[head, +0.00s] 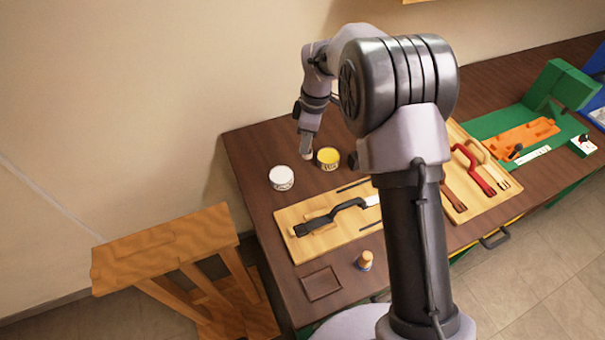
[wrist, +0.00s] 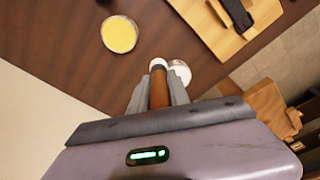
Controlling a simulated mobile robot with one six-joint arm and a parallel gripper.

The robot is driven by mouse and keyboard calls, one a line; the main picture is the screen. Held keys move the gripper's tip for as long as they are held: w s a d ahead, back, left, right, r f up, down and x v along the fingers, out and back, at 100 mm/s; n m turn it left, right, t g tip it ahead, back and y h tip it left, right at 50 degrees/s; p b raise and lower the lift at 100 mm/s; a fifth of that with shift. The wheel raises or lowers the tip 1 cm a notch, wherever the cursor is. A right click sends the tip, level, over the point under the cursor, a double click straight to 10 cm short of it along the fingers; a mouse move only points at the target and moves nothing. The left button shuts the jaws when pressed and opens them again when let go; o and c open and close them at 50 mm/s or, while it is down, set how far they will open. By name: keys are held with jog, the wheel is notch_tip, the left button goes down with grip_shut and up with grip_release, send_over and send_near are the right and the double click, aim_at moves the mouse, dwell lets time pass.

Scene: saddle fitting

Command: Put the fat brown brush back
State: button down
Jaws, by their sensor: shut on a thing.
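My gripper (head: 306,146) is over the back left of the dark table, beside the tins. In the wrist view my gripper (wrist: 159,76) is shut on a brown brush (wrist: 159,94), which lies between the two grey fingers. The white tin (head: 281,178) stands left of my gripper in the head view and shows just beyond the fingertips in the wrist view (wrist: 181,73). The yellow tin (head: 328,158) stands right of the gripper; the wrist view shows its yellow top (wrist: 119,35).
A wooden board (head: 290,220) with a black tool (head: 330,216) lies in front of the tins. A small orange-topped object (head: 365,260) and a shallow brown tray (head: 321,284) are near the front edge. A wooden stand (head: 165,250) is left of the table.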

notch_tip(320, 180, down, 10)
jog(key=b, duration=0.3)
jog(key=shift+d, duration=0.15)
jog(key=c, duration=1.2)
grip_release()
jog(key=shift+c, duration=0.2)
jog(key=s+d+r+m+t+p, duration=0.1)
jog(key=s+d+r+m+p, duration=0.15)
jog(key=r, duration=0.95)
jog(key=s+d+r+m+p, duration=0.1)
jog(key=s+r+m, duration=0.25)
jog(key=r, duration=0.75)
jog(key=s+d+r+m+t, duration=0.25)
jog(key=s+r+m, duration=0.25)
jog(key=s+r, duration=0.5)
jog(key=s+d+f+m+t, duration=0.2)
jog(key=s+m, duration=0.7)
jog(key=s, duration=0.7)
jog(key=shift+f+y, duration=0.3)
jog(key=shift+f, duration=0.2)
